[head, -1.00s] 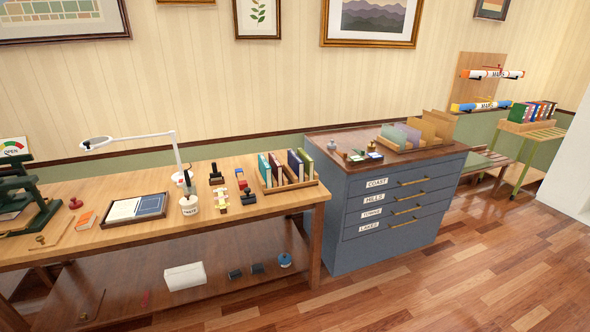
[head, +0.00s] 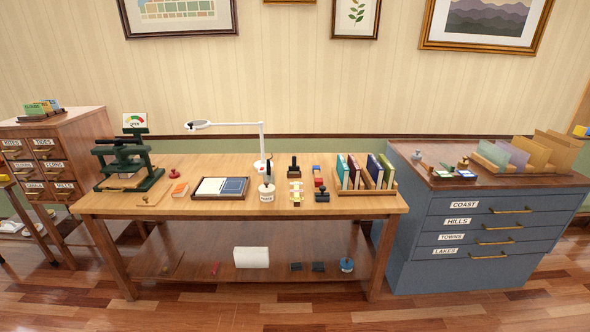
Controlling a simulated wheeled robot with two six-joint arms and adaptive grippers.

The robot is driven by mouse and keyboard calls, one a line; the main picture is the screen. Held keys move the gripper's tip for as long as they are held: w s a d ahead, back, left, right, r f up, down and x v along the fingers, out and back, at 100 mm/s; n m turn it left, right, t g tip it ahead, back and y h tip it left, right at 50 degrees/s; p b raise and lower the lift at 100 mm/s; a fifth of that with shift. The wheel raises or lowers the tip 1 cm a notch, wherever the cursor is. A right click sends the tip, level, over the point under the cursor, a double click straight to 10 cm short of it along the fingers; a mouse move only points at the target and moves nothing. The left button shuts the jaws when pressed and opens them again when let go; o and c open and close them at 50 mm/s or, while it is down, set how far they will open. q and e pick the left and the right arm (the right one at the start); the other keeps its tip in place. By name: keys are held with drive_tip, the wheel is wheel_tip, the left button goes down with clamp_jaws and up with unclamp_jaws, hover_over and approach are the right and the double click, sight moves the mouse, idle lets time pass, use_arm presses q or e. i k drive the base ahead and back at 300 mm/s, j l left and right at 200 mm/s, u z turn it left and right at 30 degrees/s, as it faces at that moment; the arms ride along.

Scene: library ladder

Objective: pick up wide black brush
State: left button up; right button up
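I cannot clearly pick out a wide black brush at this size. On the wooden worktable (head: 225,202), a black upright item (head: 293,170) and a black knobbed item (head: 322,195) stand right of the middle. A white labelled pot (head: 267,194) beside them has a dark-tipped handle sticking up from it. Two small dark blocks, one (head: 296,267) left of the other (head: 318,267), lie on the lower shelf. Which of these, if any, is the brush I cannot tell. Neither of my grippers is in view.
A white lamp (head: 262,145), a green press (head: 128,163), a framed tray (head: 220,187) and a book rack (head: 365,188) occupy the tabletop. A blue-grey drawer cabinet (head: 430,250) stands at right, a wooden drawer cabinet (head: 78,138) at left. The floor (head: 450,310) in front is clear.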

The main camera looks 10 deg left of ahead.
sight(294, 168)
drive_tip(key=i+l, duration=0.15)
drive_tip(key=i, duration=0.35)
drive_tip(key=i+l, duration=0.1)
drive_tip(key=i, duration=0.35)
drive_tip(key=i+l, duration=0.15)
drive_tip(key=i, duration=0.35)
drive_tip(key=i+l, duration=0.1)
drive_tip(key=i, duration=0.4)
